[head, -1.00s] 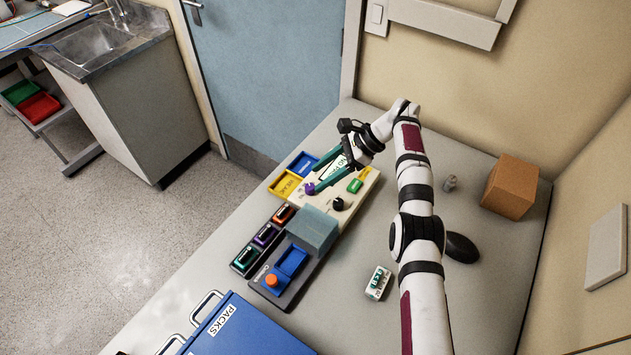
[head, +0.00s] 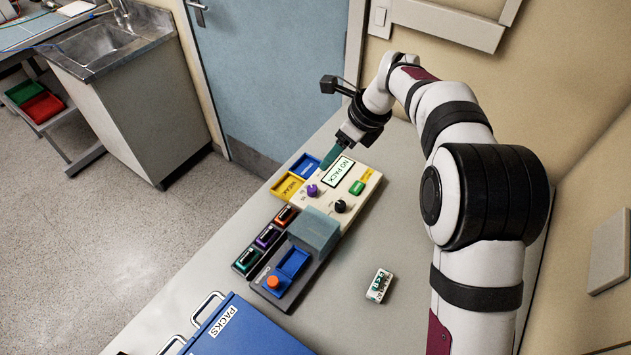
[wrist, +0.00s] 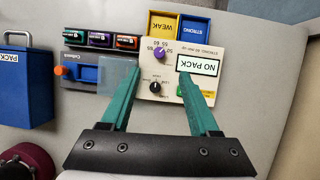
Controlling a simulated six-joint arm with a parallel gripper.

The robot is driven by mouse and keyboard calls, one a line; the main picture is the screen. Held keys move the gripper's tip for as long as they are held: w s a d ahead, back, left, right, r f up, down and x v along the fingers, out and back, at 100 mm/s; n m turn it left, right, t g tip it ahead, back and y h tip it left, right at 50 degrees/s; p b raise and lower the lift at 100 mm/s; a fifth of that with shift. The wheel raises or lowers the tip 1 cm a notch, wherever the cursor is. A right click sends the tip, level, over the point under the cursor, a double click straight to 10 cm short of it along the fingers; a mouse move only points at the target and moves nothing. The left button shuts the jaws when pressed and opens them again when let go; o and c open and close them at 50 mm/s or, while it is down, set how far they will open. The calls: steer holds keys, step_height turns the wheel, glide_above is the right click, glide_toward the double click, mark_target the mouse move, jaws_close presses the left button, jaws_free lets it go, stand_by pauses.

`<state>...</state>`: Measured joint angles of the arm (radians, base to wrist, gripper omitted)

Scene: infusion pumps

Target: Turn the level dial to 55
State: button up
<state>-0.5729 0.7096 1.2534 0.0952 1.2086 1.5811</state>
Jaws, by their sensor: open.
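The cream panel (head: 318,212) carries a purple dial (head: 312,190), a black dial (head: 340,206), a green part (head: 356,187) and a display reading "NO PACK" (head: 338,171). In the wrist view the purple dial (wrist: 159,53) has numbers printed around it, 55 among them; its exact setting is too small to read. The black dial (wrist: 155,86) sits nearer the wrist. My gripper (head: 332,158) is open and empty above the panel's far end. In the wrist view its teal fingers (wrist: 159,74) are spread, with both dials showing between them and neither finger touching the purple dial.
Yellow WEAK (head: 288,186) and blue STRONG (head: 306,165) trays adjoin the panel. A device with an orange button (head: 273,282) and several small coloured packs (head: 266,236) stand nearby. A blue PACKS box (head: 240,330) is in front. A white pack (head: 379,285) lies on the open table.

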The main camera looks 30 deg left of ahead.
steer(key=s, duration=0.1)
steer(key=m, duration=0.1)
glide_toward(313, 188)
steer(key=shift+t, duration=0.4)
steer(key=x, duration=0.8)
steer(key=shift+s+a+f, duration=0.2)
steer(key=shift+s+f, duration=0.05)
steer(key=shift+s, duration=0.1)
jaws_close()
